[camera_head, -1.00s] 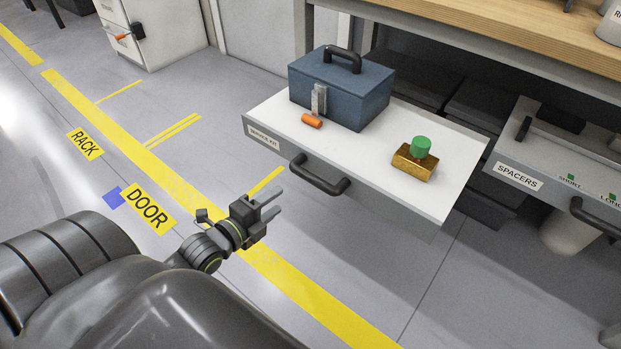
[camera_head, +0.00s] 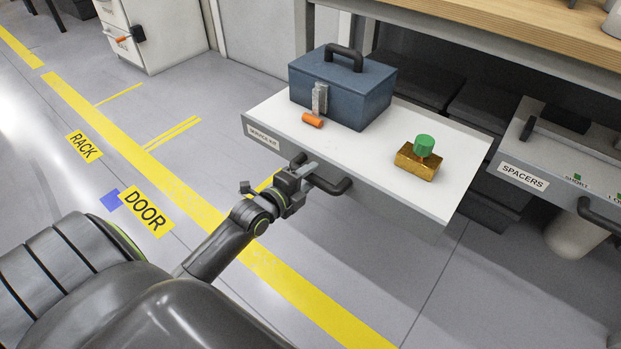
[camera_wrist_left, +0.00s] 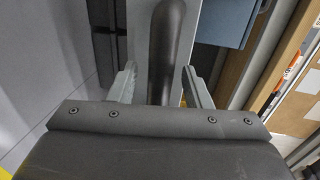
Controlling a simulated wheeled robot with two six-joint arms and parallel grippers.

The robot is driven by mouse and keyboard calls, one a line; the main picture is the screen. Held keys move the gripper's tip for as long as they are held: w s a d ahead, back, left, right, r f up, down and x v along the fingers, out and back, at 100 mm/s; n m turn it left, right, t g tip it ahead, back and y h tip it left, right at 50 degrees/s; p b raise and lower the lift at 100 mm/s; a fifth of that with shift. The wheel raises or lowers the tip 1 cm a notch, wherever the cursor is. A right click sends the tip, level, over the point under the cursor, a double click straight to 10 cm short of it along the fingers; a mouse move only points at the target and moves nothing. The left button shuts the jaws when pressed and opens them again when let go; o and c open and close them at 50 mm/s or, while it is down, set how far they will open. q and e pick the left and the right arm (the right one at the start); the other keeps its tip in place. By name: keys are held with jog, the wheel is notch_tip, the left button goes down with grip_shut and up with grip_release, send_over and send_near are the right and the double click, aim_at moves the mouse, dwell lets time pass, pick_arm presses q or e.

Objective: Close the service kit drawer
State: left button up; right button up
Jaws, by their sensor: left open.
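The service kit drawer (camera_head: 375,179) is pulled out from under the bench, its label (camera_head: 264,138) at the left of its front. Its black bar handle (camera_head: 331,187) shows below the front edge. My left gripper (camera_head: 306,168) is at the left end of this handle. In the left wrist view the handle (camera_wrist_left: 167,50) runs between the two open fingers of the gripper (camera_wrist_left: 158,85), with a gap on either side. My right gripper is not seen.
The spacers drawer (camera_head: 560,160) is also out, at the right, with its own handle (camera_head: 598,213). A wooden bench top (camera_head: 510,30) lies above. A white cabinet (camera_head: 165,35) stands at the back left. The floor before the drawer is clear, with yellow lines.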

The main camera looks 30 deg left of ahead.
pick_arm(q)
jog(key=shift+w+f, duration=0.1)
jog(key=shift+w, duration=0.5)
grip_shut()
